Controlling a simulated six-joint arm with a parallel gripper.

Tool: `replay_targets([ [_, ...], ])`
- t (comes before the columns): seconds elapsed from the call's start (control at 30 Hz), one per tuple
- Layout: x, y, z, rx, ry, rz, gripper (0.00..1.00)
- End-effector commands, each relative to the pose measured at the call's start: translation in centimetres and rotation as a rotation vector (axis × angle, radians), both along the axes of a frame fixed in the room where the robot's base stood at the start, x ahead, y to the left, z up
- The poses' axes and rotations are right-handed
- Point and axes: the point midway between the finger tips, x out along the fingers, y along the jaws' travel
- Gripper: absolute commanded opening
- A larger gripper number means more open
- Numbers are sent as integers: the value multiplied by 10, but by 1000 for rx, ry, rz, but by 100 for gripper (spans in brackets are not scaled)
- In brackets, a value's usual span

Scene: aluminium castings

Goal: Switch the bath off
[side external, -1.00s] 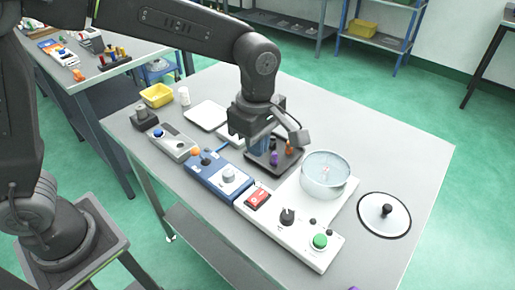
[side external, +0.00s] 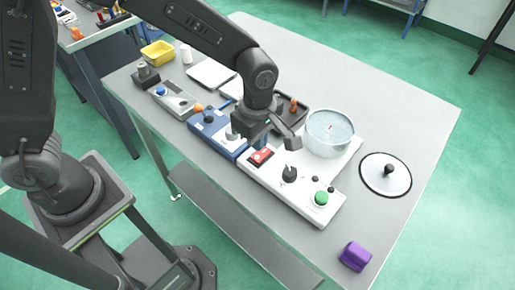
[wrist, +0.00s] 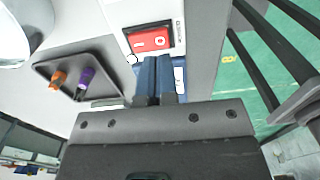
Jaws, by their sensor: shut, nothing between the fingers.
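The bath is a white unit (side external: 322,213) with a clear, water-filled round vessel (side external: 329,134) on its far part. Its front strip carries a red rocker switch (side external: 261,156), a black knob (side external: 289,174) and a green button (side external: 321,198). In the wrist view the red switch (wrist: 150,39) shows white markings in a black frame; I cannot tell which side is pressed. My gripper (side external: 261,144) is shut and empty, low beside the switch. In the wrist view its blue fingers (wrist: 155,62) point at the switch's near edge; I cannot tell whether they touch.
A blue unit (side external: 210,133) stands left of the bath, partly behind my gripper. A dark tray (wrist: 62,69) holds an orange and a purple piece. A glass lid (side external: 386,175) and a purple block (side external: 355,256) lie to the right, with bare table between.

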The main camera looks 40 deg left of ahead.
Motion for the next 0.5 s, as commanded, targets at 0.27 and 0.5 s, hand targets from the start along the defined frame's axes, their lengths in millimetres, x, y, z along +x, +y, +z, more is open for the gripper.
replay_targets([
  [0.27, 0, 0, -35, 0, 1, 0, 0],
  [0.5, 0, 0, -40, 0, -1, 0, 0],
])
